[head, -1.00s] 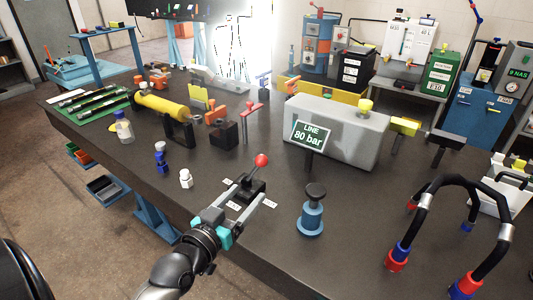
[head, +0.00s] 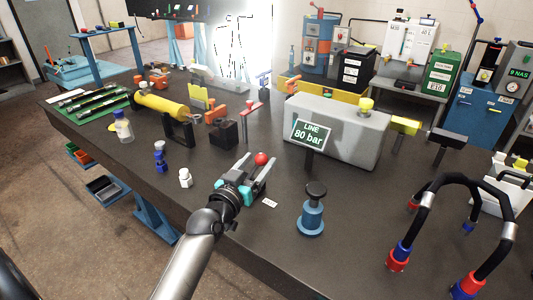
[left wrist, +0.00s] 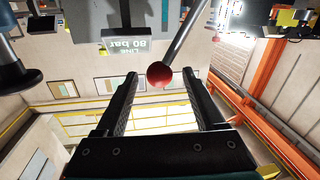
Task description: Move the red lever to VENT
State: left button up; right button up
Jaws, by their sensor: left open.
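The red lever knob (head: 262,159) shows just beyond the fingertips of my left gripper (head: 258,165) in the head view. The gripper is open, with its fingers on either side of the lever. The lever's base and most of its labels are hidden behind the gripper; one white label (head: 270,204) shows to its right, too small to read. In the left wrist view the red ball (left wrist: 159,74) on its grey rod sits between the two open fingers (left wrist: 162,85), apart from both as far as I can see. My right gripper is not in view.
The LINE 80 bar sign (head: 312,135) stands behind the lever, before a grey tank (head: 345,140). A blue post with a dark knob (head: 313,210) stands to the right. Black hoses (head: 427,215) arch at the far right.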

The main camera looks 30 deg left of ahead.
pick_arm(q)
jog(key=shift+w+a+b, duration=0.2)
jog(key=shift+w+b, duration=0.15)
jog(key=shift+w, duration=2.35)
grip_shut()
